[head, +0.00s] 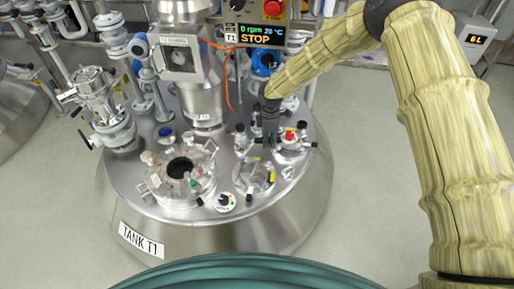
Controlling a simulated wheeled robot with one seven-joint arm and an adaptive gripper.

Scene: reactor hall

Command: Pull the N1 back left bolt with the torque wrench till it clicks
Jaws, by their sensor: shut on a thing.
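My gripper (269,128) points down over the right part of the tank lid, beside a small flanged nozzle (291,148) with a red part on top. It is shut on a thin dark tool, which I take for the torque wrench; the fingers and fittings hide most of it. I cannot tell whether the tool sits on a bolt head. The bolts are too small to tell apart, and no N1 label is readable here.
The steel tank T1 (215,236) carries an open-mouthed manway (180,170), a round sight-glass fitting (255,177) and a central agitator column (201,100). Valves (110,125) crowd the left. Floor is clear at right.

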